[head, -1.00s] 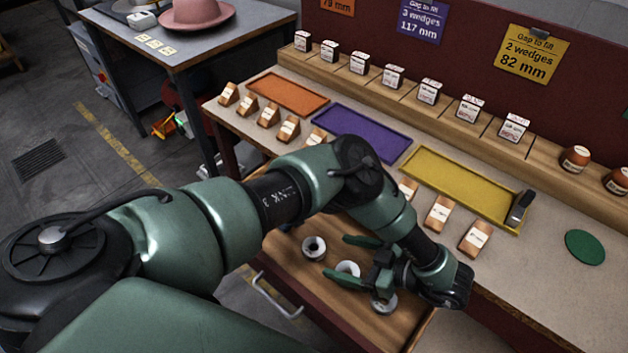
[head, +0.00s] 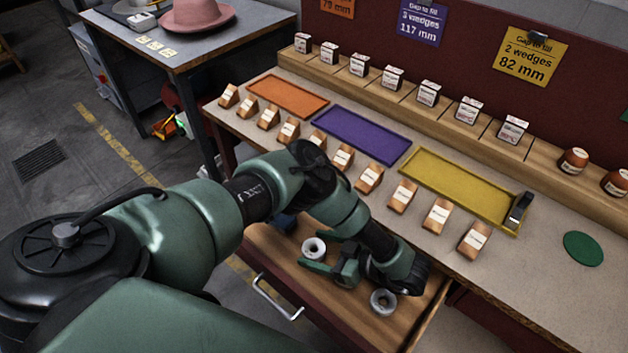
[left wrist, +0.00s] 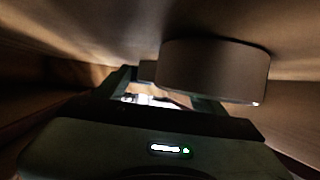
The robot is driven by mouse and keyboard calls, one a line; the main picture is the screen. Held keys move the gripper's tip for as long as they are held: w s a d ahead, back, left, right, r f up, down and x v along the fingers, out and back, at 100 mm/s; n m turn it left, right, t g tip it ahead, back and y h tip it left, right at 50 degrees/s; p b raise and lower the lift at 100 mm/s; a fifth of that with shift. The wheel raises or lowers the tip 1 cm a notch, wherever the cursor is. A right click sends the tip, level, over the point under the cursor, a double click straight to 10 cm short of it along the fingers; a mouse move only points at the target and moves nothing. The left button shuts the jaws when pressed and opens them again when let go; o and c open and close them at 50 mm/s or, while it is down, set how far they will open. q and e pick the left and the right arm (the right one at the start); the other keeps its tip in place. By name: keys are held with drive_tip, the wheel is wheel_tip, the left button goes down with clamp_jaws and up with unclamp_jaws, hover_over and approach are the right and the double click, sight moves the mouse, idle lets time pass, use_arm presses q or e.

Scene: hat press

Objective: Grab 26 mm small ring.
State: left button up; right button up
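Two pale rings with dark centres show in the open wooden drawer in the head view: one at the left (head: 313,248) and one nearer the front right (head: 383,302). No size marking is readable on them. My left gripper (head: 319,254) is low in the drawer with its green fingers apart, its tips around or just beside the left ring. I cannot tell if they touch it. The middle ring seen before is hidden behind the gripper. In the left wrist view a dark round-sided object (left wrist: 213,72) is close to the camera, and something bright shows between the fingers (left wrist: 150,100). My right gripper is out of view.
The drawer (head: 415,320) has low walls around the gripper. Above it, several labelled wooden wedges (head: 370,178) line the table edge, with orange (head: 288,96), purple (head: 360,134) and yellow (head: 460,190) trays behind. A green disc (head: 583,248) lies at right.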

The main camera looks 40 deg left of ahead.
use_arm(q)
drive_tip(key=c, duration=1.2)
drive_tip(key=shift+c, duration=0.2)
drive_tip(key=shift+r, duration=0.15)
